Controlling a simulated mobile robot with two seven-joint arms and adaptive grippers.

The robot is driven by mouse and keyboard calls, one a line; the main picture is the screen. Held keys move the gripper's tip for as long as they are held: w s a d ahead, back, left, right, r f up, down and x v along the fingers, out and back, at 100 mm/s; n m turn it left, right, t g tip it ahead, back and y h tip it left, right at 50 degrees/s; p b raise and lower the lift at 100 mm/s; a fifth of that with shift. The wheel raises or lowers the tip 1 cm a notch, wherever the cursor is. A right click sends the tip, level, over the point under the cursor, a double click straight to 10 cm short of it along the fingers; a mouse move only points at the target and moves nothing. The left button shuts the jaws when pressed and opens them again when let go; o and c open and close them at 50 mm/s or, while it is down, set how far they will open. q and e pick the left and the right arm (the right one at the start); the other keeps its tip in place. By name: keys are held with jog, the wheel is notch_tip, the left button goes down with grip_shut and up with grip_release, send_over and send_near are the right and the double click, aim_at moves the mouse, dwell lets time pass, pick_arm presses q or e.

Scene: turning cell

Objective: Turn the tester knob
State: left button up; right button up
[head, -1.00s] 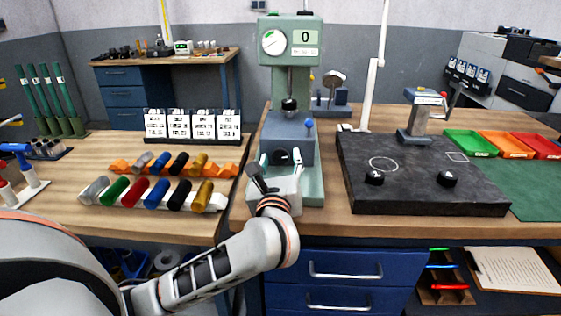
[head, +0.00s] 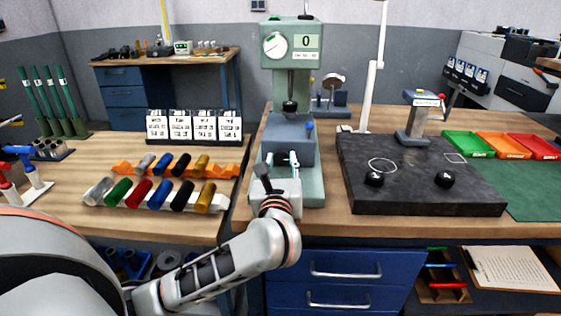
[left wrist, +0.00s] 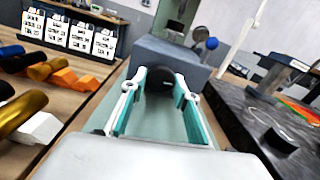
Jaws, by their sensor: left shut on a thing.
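The tester (head: 291,57) is a tall pale-green machine with a round dial and a display reading 0. Its blue-grey lower block (head: 288,135) carries the black knob on its front face. In the left wrist view the round black knob (left wrist: 160,80) sits between the fingertips. My left gripper (head: 281,159) reaches the block from the front, with its pale and teal fingers closed on the knob's two sides. In the head view the knob is mostly hidden by the gripper. My right gripper is not in view.
A blue-tipped lever (head: 310,127) stands on the block's right side. A dark slab (head: 420,190) with black knobs lies to the right. Racks of coloured cylinders (head: 160,194) lie to the left, with white cards (head: 204,126) behind them. Blue drawers (head: 345,268) are below.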

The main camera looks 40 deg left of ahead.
pick_arm(q)
jog(key=o, duration=1.1)
jog(key=shift+s+d, duration=0.1)
jog(key=shift+s, duration=0.05)
jog(key=v, duration=1.1)
jog(key=shift+s+d, duration=0.25)
jog(key=shift+s, duration=0.05)
